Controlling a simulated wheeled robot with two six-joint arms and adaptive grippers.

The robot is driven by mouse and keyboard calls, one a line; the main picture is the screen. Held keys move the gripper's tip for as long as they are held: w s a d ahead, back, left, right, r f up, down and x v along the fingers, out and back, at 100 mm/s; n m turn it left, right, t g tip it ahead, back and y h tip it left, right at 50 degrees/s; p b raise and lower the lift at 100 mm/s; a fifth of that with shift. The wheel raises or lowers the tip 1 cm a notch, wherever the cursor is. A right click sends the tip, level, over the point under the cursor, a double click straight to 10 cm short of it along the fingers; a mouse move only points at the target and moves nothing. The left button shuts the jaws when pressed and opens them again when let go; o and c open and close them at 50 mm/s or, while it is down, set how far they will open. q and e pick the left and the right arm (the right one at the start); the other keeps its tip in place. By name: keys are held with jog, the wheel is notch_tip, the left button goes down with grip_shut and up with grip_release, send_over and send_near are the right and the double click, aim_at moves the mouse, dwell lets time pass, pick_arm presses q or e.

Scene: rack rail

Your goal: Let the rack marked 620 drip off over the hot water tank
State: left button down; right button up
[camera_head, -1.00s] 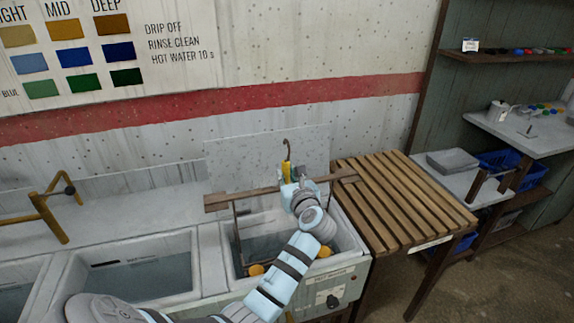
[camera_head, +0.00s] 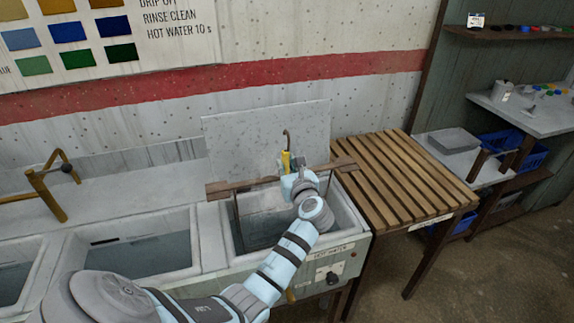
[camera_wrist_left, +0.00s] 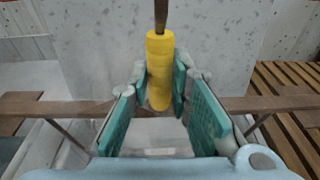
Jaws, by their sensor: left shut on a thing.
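The rack's wooden bar (camera_head: 245,185) spans the hot water tank (camera_head: 352,222) from left to right, with thin metal rods going down into the tank. A yellow grip (camera_head: 286,162) with a dark hook on top stands at the bar's middle. My left gripper (camera_head: 288,178) is shut on this grip, which also shows between the teal finger pads in the left wrist view (camera_wrist_left: 159,75). I cannot tell whether the bar rests on the tank's rim. No 620 mark is readable. The rods' lower ends are hidden. My right gripper is out of view.
A slatted wooden table (camera_head: 400,180) stands right of the tank, its top clear. Another basin (camera_head: 140,262) lies to the left. A pale upright panel (camera_head: 240,135) stands behind the tank. A brass tap (camera_head: 45,190) is at the far left.

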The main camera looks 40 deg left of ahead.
aim_at(287, 132)
pick_arm(q)
notch_tip(287, 132, up, 11)
jog(key=p, duration=1.2)
notch_tip(287, 132, up, 6)
jog(key=shift+r, duration=0.4)
dwell(3.7)
